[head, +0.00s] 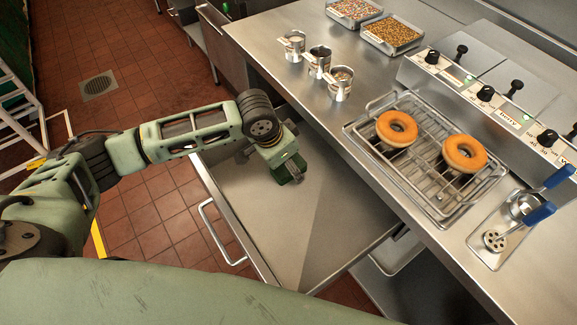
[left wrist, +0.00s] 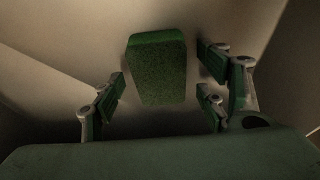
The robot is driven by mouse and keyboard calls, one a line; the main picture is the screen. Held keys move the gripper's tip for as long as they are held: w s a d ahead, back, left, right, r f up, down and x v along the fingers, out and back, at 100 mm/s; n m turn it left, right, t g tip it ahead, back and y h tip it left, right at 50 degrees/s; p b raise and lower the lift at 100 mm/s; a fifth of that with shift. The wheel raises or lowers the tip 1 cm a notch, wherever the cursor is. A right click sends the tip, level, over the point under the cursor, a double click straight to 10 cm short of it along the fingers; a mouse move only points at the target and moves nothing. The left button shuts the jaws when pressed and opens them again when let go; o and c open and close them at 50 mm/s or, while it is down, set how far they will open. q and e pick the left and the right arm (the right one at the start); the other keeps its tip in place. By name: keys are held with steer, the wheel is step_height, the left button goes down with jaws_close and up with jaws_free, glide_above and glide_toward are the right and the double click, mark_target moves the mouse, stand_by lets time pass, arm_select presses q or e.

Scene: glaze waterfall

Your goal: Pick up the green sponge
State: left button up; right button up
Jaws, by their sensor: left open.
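The green sponge (left wrist: 157,68) is a block with a speckled face, lying on the drawer's pale floor in the left wrist view. My left gripper (left wrist: 161,88) is open, with one finger to the left of the sponge and two to its right; gaps show on both sides. In the head view my left gripper (head: 290,173) points down into the open drawer (head: 330,215). I cannot make out the sponge there; the gripper seems to cover it. My right gripper is not in view.
The drawer has a bar handle (head: 215,235) and raised walls around the gripper. On the steel counter above stand metal cups (head: 319,62), sprinkle trays (head: 391,34), a wire rack (head: 420,165) with two donuts (head: 397,128), and blue-handled tools (head: 535,215). The drawer's front half is clear.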

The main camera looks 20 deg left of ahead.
arm_select(q)
steer(key=c, duration=0.8)
steer(key=shift+c, duration=0.2)
steer(key=shift+b, duration=0.3)
steer(key=shift+r+b, duration=0.3)
steer(key=shift+b, duration=0.05)
step_height(320, 180, up, 10)
steer(key=shift+p, duration=0.3)
